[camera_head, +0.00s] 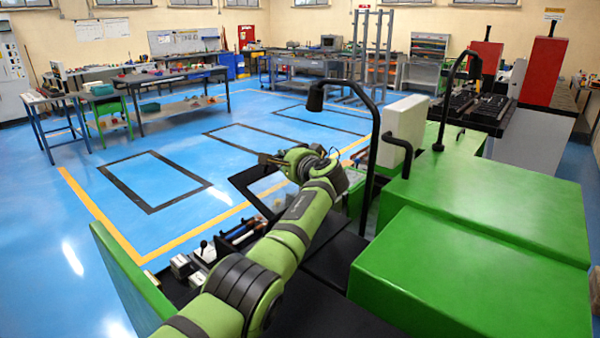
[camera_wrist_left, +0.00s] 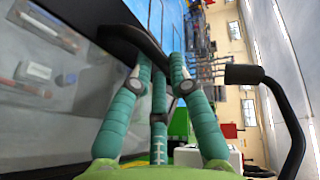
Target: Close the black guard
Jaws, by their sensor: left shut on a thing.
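The black guard (camera_head: 243,181) is a dark frame with a clear panel, standing tilted at the green machine's left side in the head view. In the left wrist view, its clear panel and dark edge (camera_wrist_left: 118,40) fill the left part. My left gripper (camera_head: 272,160) is at the guard's upper edge, and its arm hides part of the guard. In the wrist view, the teal fingers of the left gripper (camera_wrist_left: 160,62) are shut on the guard's black edge bar. My right gripper is not in view.
The green machine (camera_head: 470,270) fills the right side. A black curved lamp (camera_head: 374,130) stands just right of my left gripper and also shows in the wrist view (camera_wrist_left: 290,120). A tray of small tools (camera_head: 225,245) lies below my arm.

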